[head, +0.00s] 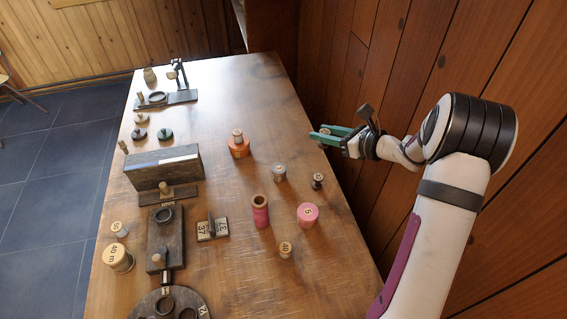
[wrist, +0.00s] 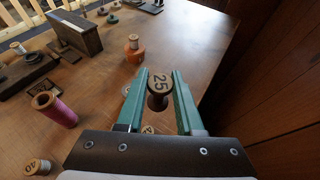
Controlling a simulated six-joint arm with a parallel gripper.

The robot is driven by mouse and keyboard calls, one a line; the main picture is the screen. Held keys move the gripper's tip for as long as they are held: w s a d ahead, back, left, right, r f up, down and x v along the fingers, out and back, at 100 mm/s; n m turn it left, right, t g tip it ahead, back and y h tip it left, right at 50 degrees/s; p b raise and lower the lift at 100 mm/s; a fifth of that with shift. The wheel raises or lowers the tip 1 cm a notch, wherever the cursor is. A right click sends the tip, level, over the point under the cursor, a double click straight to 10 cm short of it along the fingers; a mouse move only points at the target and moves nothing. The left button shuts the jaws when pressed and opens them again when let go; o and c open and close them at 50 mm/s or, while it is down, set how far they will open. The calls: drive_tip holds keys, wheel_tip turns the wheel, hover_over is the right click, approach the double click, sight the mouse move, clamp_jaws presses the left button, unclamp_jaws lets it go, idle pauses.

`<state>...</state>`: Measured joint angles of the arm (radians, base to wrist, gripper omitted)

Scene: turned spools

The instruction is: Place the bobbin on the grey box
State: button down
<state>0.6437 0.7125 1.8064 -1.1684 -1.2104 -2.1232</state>
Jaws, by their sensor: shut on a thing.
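My gripper (head: 328,136) is shut on a dark wooden bobbin (wrist: 158,88) whose pale top face is marked 25. The bobbin sits upright between the green fingers in the wrist view and is held above the table at its right side. In the head view the fingers mostly hide it. The long grey-brown box (head: 147,177) stands on the left part of the table, well away from my gripper. Its top carries a pale strip and a bluish strip. It also shows at the upper left of the wrist view (wrist: 84,36).
Between gripper and box stands an orange spool (head: 239,148) with a smaller one on top. Nearer stand a grey spool (head: 279,174), a small dark spool (head: 318,181), a pink spool (head: 308,215) and a tall pink-wound spool (head: 260,213). A wooden wall borders the right side.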

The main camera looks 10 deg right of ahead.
drive_tip(key=shift+n+g+y, duration=0.3)
drive_tip(key=shift+n+y, duration=0.1)
drive_tip(key=shift+n, duration=0.1)
drive_tip(key=w+a+f, duration=0.1)
drive_tip(key=a+f, duration=0.1)
drive_tip(key=a, duration=0.1)
drive_tip(key=w+a+f, duration=0.1)
drive_tip(key=a+f, duration=0.1)
drive_tip(key=a, duration=0.1)
drive_tip(key=w+a+f, duration=0.2)
drive_tip(key=a, duration=0.2)
drive_tip(key=shift+w+f, duration=0.1)
drive_tip(key=shift+f, duration=0.2)
drive_tip(key=f, duration=0.4)
drive_tip(key=shift+w+a, duration=0.25)
drive_tip(key=shift+a, duration=0.1)
drive_tip(key=shift+f, duration=0.25)
drive_tip(key=shift+f, duration=0.2)
drive_tip(key=c, duration=0.6)
unclamp_jaws()
drive_tip(key=shift+o, duration=0.2)
